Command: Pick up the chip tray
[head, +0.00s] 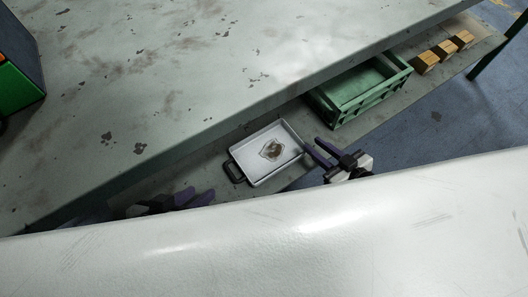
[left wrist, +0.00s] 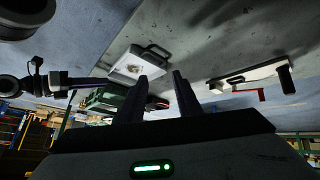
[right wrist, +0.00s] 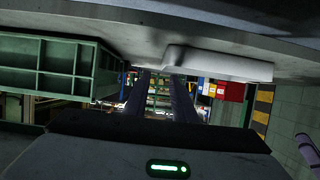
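The chip tray (head: 283,131) is a shallow white tray with a black handle (head: 236,172) on its left end and a brownish patch inside. It lies on the lower shelf beyond the bench edge in the head view. It also shows at upper left in the left wrist view (left wrist: 125,58). My left gripper (head: 202,196) is open and empty, left of the tray and apart from it. My right gripper (head: 312,146) is open at the tray's right end; contact is unclear. In the right wrist view, a white slab (right wrist: 215,63), seemingly the tray's side, lies beyond the open fingers (right wrist: 160,90).
A green crate (head: 328,108) stands right of the tray, close to my right gripper. Several wooden blocks (head: 427,62) lie farther right. The grey bench top (head: 150,70) lies along the shelf. A white flat object with a black handle (left wrist: 250,76) shows in the left wrist view.

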